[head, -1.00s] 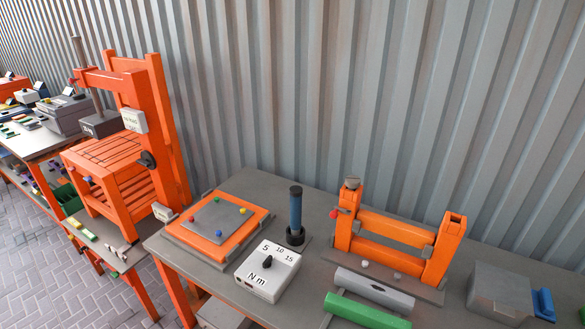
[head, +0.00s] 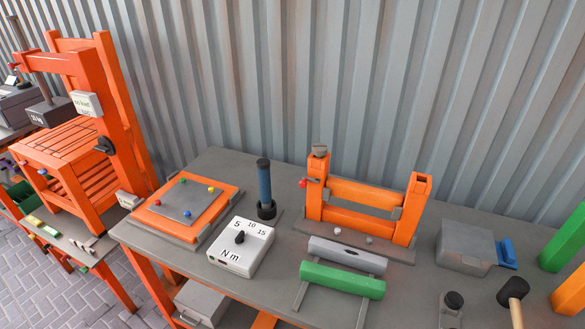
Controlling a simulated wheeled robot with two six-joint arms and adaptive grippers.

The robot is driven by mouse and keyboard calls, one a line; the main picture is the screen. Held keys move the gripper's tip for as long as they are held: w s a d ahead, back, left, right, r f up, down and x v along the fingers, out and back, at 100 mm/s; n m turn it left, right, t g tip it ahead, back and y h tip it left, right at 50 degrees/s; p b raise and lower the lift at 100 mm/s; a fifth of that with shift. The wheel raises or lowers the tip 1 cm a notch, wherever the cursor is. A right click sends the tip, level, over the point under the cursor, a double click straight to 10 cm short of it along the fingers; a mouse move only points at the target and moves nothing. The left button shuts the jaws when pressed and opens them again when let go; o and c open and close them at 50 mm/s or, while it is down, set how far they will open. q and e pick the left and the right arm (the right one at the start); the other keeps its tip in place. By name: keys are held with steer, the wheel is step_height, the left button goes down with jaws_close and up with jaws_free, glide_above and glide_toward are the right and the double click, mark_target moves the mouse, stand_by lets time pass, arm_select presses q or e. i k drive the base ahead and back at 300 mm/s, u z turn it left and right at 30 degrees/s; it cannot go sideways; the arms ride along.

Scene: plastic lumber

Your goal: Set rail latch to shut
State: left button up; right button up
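An orange frame (head: 362,212) with two posts and two horizontal rails (head: 360,193) stands on the grey workbench. Neither of my grippers is in view.
In front of the frame lie a grey bar (head: 347,254) and a green bar (head: 342,280). To its left stand a white Nm dial box (head: 240,247), a blue-handled tool (head: 265,187) and an orange plate (head: 165,222). To its right are a grey box (head: 466,245) and a mallet (head: 513,290).

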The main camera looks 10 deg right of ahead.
mark_target(302, 184)
steer(key=z, duration=0.1)
steer(key=k, duration=1)
steer(key=u, duration=1.15)
steer(key=i, duration=0.9)
steer(key=z, duration=0.4)
steer(key=i, duration=0.7)
steer(key=z, duration=0.65)
